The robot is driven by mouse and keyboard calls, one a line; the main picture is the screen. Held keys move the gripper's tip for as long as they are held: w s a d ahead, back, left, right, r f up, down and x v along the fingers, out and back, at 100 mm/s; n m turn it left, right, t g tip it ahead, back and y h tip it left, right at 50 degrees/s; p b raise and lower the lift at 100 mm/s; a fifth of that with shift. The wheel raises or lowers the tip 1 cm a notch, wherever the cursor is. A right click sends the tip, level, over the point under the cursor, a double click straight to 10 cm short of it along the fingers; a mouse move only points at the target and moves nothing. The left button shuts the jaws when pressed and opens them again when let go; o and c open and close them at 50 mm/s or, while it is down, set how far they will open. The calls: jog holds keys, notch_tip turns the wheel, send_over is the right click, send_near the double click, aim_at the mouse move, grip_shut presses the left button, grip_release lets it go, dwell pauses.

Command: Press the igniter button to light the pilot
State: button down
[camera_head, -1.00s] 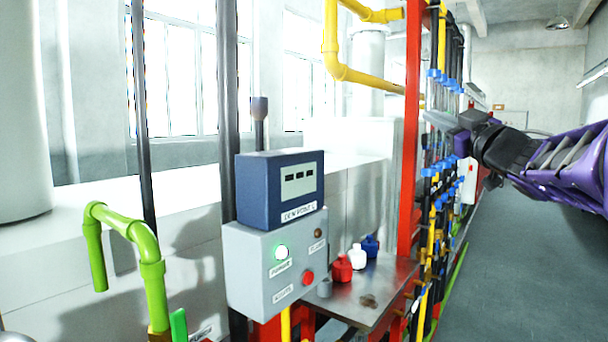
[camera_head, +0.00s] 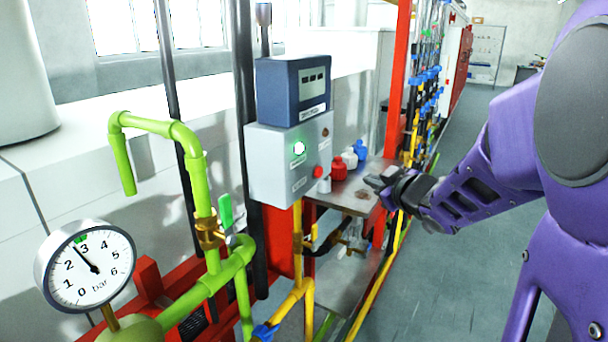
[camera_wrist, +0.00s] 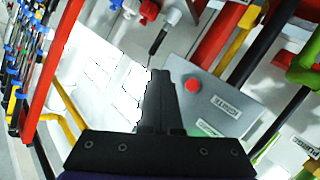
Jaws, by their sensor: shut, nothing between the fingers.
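The grey control box (camera_head: 265,165) has a red button (camera_head: 318,171) low on its front face and a lit green lamp (camera_head: 299,148) above and left of it. In the wrist view the same red button (camera_wrist: 193,86) stands beside a label (camera_wrist: 228,106) that appears to read "IGNITE". My gripper (camera_head: 373,182) is shut and empty. It is to the right of the box, over the metal shelf, apart from the button. In the wrist view its fingertips (camera_wrist: 160,76) show just left of the red button; the fingers cover part of the box's edge.
A blue display unit (camera_head: 292,90) sits on the box. Green pipes (camera_head: 195,175) and a pressure gauge (camera_head: 85,265) are at left. Open floor (camera_head: 465,290) lies right.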

aim_at(319, 172)
jog(key=shift+s+a+f, duration=0.15)
jog(key=shift+s+f, duration=0.05)
jog(key=shift+f, duration=0.2)
jog(key=shift+w, duration=0.1)
jog(key=w+a+b, duration=0.3)
jog(key=w+a, duration=0.1)
jog(key=a, duration=0.3)
jog(key=shift+w+a, duration=0.15)
jog(key=shift+w, duration=0.25)
jog(key=shift+b, duration=0.3)
dwell(1.5)
jog(key=shift+w+a, duration=0.2)
jog(key=shift+a, duration=0.15)
